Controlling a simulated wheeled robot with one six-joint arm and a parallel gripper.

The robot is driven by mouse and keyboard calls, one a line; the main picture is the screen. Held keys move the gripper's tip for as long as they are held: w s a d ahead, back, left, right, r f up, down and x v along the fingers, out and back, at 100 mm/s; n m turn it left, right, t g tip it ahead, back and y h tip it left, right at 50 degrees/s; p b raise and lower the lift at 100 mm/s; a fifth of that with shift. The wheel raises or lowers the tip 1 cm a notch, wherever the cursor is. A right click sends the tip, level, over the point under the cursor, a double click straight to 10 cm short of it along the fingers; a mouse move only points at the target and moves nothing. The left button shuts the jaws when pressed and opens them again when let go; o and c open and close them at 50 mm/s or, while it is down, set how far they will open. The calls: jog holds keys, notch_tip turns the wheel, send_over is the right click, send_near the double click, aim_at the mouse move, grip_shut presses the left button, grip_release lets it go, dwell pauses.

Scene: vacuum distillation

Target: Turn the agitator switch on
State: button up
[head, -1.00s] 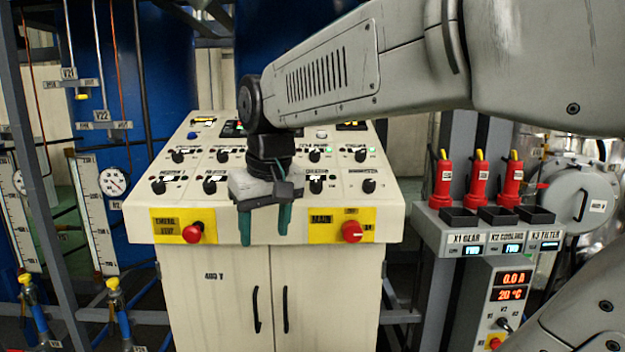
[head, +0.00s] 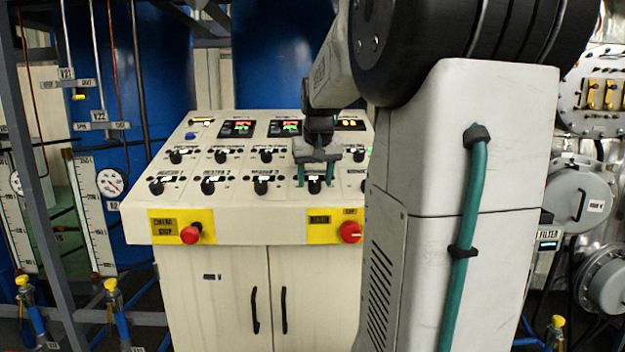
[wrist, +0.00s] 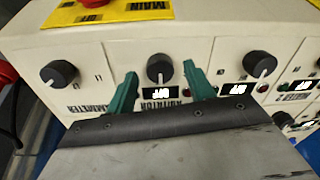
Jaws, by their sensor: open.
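The agitator switch is a black rotary knob (wrist: 159,69) on the sloping top of the cream control console (head: 290,262). In the wrist view its label reads AGITATOR, and the small lit display (wrist: 159,93) beside it appears to read OFF, upside down. In the head view the knob (head: 314,186) is in the front row, right of centre. My gripper (head: 315,176) is open over it. In the wrist view the two green fingers of my gripper (wrist: 161,84) stand on either side of the knob, with gaps visible between them and it.
Neighbouring knobs stand close by on the left (wrist: 59,73) and right (wrist: 260,65) in the wrist view. Red buttons (head: 190,234) and (head: 350,232) sit on yellow plates on the console's front edge. My arm covers the console's right side.

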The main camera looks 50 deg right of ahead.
jog(key=shift+w+f, duration=0.1)
jog(key=shift+f, duration=0.3)
jog(key=c, duration=1)
jog(key=shift+m, duration=0.3)
jog(key=m, duration=1.1)
jog(key=shift+o, duration=0.2)
jog(key=shift+m, duration=0.3)
